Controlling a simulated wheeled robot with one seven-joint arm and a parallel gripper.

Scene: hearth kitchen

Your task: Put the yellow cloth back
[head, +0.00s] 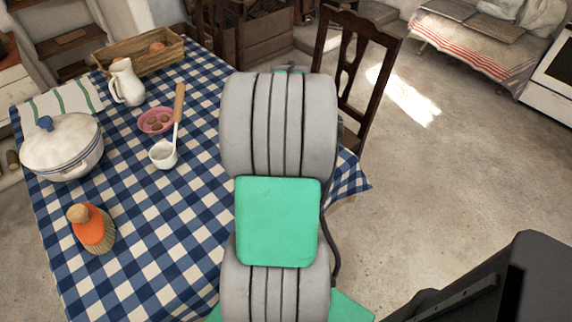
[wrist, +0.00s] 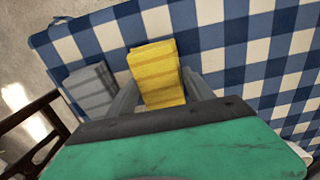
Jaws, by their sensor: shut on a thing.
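The yellow cloth (wrist: 156,61) shows in the wrist view as a folded, ribbed block. My gripper (wrist: 160,82) is shut on it, with one grey finger on each side. The blue-and-white checked tablecloth lies beneath or behind it; I cannot tell whether the yellow cloth touches the table. In the head view my arm hides both the gripper and the yellow cloth.
A grey folded block (wrist: 90,88) lies left of the gripper near the table edge. A chair (head: 350,60) stands behind.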

